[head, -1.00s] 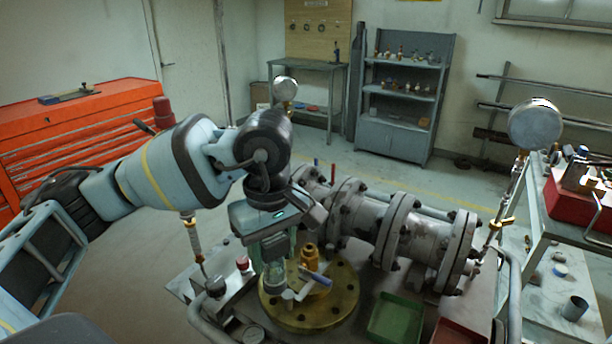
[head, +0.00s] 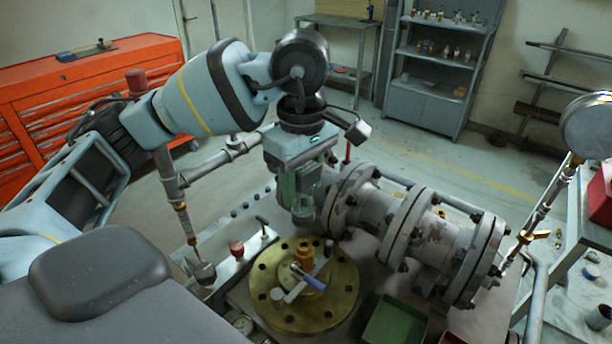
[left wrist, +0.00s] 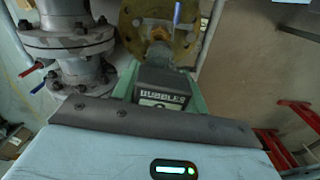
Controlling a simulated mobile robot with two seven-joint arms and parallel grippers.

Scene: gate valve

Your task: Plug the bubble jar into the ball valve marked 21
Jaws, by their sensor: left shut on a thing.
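My left gripper (head: 303,210) is shut on the bubble jar (head: 302,217), a small clear-grey jar pointing down between its green fingers. In the left wrist view the jar's dark labelled body (left wrist: 165,97) sits between the fingers. The gripper is above and behind the round brass flange (head: 275,317), apart from it. A brass ball valve with a blue handle (head: 307,277) stands on the flange. No number 21 is readable. My right gripper is out of view.
A large grey flanged pipe (head: 400,225) lies close to the right of the gripper. A green tray (head: 395,322) is at the front right. A red-knobbed fitting (head: 237,248) stands left of the flange. An orange tool cabinet (head: 80,100) is at the back left.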

